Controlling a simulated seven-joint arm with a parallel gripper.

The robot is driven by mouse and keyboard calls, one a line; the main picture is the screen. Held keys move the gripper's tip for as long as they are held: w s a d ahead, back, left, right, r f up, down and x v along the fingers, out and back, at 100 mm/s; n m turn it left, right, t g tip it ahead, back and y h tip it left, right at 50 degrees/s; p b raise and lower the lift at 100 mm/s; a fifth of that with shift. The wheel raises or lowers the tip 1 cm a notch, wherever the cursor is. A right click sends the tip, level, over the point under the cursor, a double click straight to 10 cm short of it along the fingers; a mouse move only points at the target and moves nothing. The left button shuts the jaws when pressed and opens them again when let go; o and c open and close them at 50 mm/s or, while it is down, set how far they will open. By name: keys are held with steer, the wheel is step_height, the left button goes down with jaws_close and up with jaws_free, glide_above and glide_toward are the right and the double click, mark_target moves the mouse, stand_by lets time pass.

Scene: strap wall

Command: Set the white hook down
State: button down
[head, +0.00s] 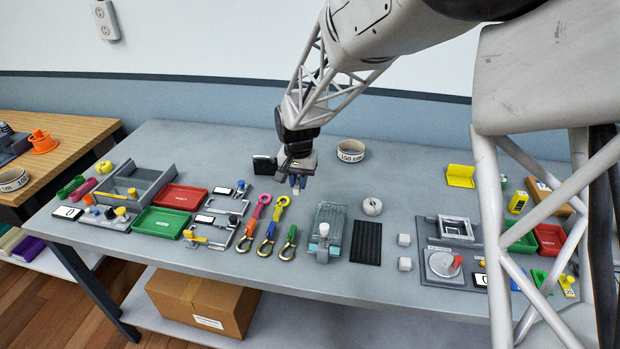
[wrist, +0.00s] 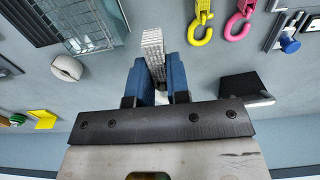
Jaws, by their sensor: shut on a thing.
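My gripper (head: 297,184) is above the grey table, behind the row of coloured hooks, with its jaws pointing down. Its two blue fingers (wrist: 160,78) are shut on a whitish, ribbed piece, the white hook (wrist: 152,45), which sticks out beyond the fingertips. Only a small pale bit of it shows in the head view (head: 296,190). Its hook shape is not clear, and I cannot tell whether it touches the table. A yellow hook (head: 281,206) and a pink hook (head: 263,203) lie to its left; they also show in the wrist view.
Orange, blue (head: 270,232) and green (head: 291,236) straps with metal hooks lie nearer the front. A grey-teal box (head: 329,230) and black ribbed mat (head: 366,242) are front right. A black block (head: 264,165) is left of my gripper; a white ring (head: 351,151) stands behind right.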

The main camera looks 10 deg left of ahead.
glide_above(315, 178)
steer(key=shift+r, duration=0.1)
stand_by(0.5)
steer(key=shift+f, duration=3.1)
steer(key=shift+f, duration=1.9)
steer(key=c, duration=1.1)
jaws_free()
steer(key=shift+f, duration=0.15)
